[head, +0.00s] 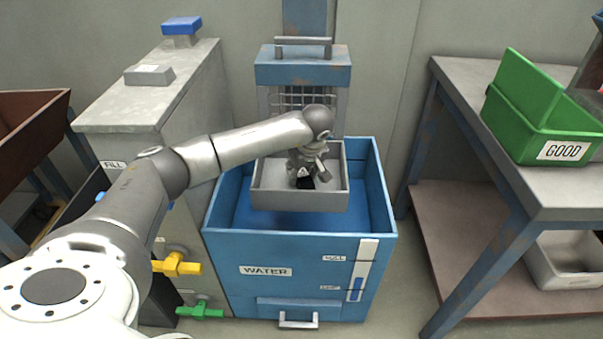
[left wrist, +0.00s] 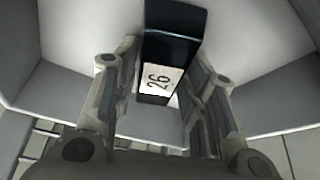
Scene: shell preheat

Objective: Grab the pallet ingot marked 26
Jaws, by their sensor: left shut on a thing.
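The ingot marked 26 is a dark block with a white label, and the number reads clearly in the left wrist view (left wrist: 176,22). In the head view only a small dark part of the ingot (head: 306,184) shows under the gripper. My left gripper (head: 307,175) points down into a grey tray (head: 299,201), with its fingers on both sides of the ingot, shut on it. Whether the ingot touches the tray floor cannot be told. My right gripper is not in view.
The grey tray sits over the blue WATER tank (head: 265,246), with a wire rack (head: 288,97) behind it. A grey cabinet (head: 195,75) with yellow (head: 177,263) and green (head: 200,311) valves stands left. At right is a bench with a green GOOD bin (head: 530,135).

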